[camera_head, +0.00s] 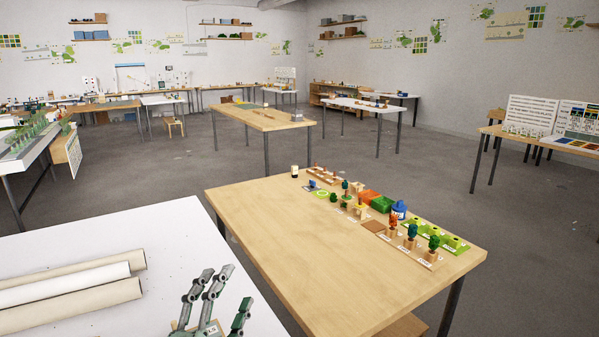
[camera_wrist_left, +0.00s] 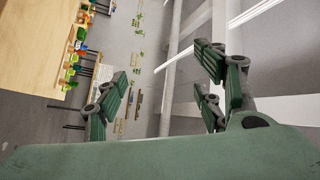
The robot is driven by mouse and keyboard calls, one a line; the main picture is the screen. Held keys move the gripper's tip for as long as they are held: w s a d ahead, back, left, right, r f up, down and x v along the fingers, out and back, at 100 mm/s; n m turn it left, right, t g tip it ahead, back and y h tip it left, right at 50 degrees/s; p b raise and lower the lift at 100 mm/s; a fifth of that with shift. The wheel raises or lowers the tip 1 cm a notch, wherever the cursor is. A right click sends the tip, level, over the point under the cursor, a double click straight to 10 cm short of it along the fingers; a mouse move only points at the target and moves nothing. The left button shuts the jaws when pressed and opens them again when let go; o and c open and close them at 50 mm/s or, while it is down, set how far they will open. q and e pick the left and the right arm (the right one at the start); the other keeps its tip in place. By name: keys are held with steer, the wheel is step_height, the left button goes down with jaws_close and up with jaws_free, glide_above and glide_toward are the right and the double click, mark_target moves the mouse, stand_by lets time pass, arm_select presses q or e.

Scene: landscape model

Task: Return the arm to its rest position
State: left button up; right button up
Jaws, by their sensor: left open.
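My left gripper (camera_head: 222,297) shows at the bottom of the head view, by the right edge of a white table (camera_head: 180,235). Its grey-green fingers point up and are spread apart, with nothing between them. In the left wrist view the open fingers of the left gripper (camera_wrist_left: 165,95) also show, with empty space between them. A small label or block is partly visible at the gripper's base in the head view; I cannot tell what it belongs to. My right gripper is in neither view.
A wooden table (camera_head: 310,255) with small model trees and coloured blocks stands to the right; its left part is bare. Paper rolls (camera_head: 70,290) lie on the white table. Another wooden table (camera_head: 262,118) stands farther back. Grey floor (camera_head: 370,165) is open between the tables.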

arm_select(q)
steer(key=s+a+f+n+g+y, duration=0.4)
steer(key=a+f+n+y, duration=0.25)
steer(key=f, duration=0.45)
steer(key=s+a+f+n+g+h, duration=0.1)
steer(key=s+f+n+g, duration=0.2)
steer(key=s+f+g, duration=0.55)
steer(key=s+f+n+g, duration=0.4)
steer(key=s+f, duration=0.6)
steer(key=s, duration=0.6)
step_height(320, 180, down, 26)
steer(key=s+g, duration=0.1)
steer(key=s, duration=0.1)
steer(key=s+a+f+g, duration=0.1)
steer(key=s+a+f, duration=0.2)
steer(key=s+f, duration=1.2)
steer(key=shift+s+f, duration=0.4)
steer(key=shift+s, duration=0.35)
